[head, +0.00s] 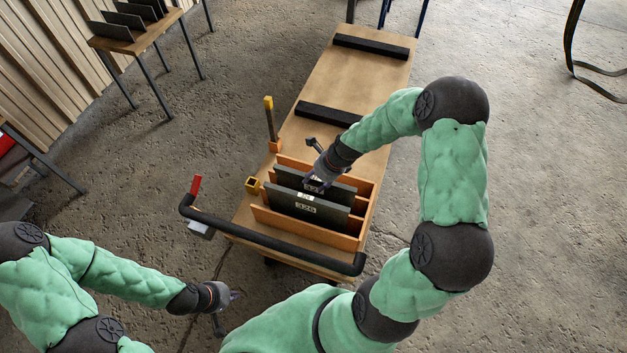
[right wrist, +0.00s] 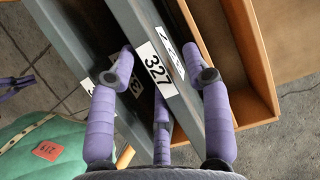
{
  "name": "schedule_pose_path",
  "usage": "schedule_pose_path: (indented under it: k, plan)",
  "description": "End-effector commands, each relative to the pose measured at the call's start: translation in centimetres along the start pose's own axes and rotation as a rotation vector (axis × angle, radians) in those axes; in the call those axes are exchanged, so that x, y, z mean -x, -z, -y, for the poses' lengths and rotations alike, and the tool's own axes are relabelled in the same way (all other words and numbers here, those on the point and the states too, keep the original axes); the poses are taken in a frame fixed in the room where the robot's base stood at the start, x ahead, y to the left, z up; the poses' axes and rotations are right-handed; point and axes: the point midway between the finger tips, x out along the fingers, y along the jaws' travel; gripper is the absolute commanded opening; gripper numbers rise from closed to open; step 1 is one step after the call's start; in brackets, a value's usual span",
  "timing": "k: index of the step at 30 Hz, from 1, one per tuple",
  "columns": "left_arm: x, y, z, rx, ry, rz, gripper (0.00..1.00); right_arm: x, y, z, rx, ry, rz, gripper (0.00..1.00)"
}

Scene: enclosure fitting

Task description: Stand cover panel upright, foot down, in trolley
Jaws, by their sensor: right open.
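Dark grey cover panels stand upright in the orange slotted rack (head: 262,215) on the trolley (head: 357,78). The front panel (head: 325,213) carries a white number label. Behind it stands the panel labelled 327 (head: 345,190), which also shows in the right wrist view (right wrist: 145,30). My right gripper (head: 318,182) is open at the top of this panel; in the right wrist view its fingers (right wrist: 165,75) lie on both sides of the labelled edge. I cannot tell whether they touch it. The panels' feet are hidden in the rack. My left gripper (head: 233,297) is low, left of the trolley, apart from everything.
The trolley has a black push handle (head: 270,236) at its near end and black bars (head: 330,113) across its deck. A yellow-topped post (head: 269,118) stands beside the rack. A wooden table (head: 150,35) with more dark panels is at upper left.

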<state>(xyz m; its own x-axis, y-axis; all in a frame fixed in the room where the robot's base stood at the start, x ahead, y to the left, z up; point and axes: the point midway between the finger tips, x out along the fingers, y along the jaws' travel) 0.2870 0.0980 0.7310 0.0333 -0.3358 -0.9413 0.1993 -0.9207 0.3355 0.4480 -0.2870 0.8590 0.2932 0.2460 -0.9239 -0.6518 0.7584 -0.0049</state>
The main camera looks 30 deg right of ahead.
Motion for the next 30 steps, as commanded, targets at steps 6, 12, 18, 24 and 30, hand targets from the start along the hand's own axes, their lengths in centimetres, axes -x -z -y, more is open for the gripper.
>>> schedule_pose_path:
  k: [6, 12, 18, 24, 30]
  plan:
    - [1.6, -0.1, -0.6, 0.000, 0.000, 0.000, 0.00, 4.9, -0.1, 0.1, -0.001, 0.002, 0.001, 0.49]
    - [2.4, -0.1, -0.8, 0.000, 0.000, 0.000, 0.00, 7.9, -0.1, 0.0, -0.001, 0.001, 0.000, 0.49]
    - [2.6, -0.1, -0.9, 0.000, 0.000, 0.000, 0.00, 9.1, 0.0, 0.0, 0.000, 0.000, 0.000, 0.49]
    - [2.6, -0.1, -0.9, 0.000, 0.000, 0.000, 0.00, 9.2, 0.0, 0.0, 0.000, -0.001, 0.000, 0.49]
    - [2.6, -0.1, -0.9, 0.000, 0.000, 0.000, 0.00, 9.2, 0.0, 0.0, 0.000, -0.001, 0.000, 0.49]
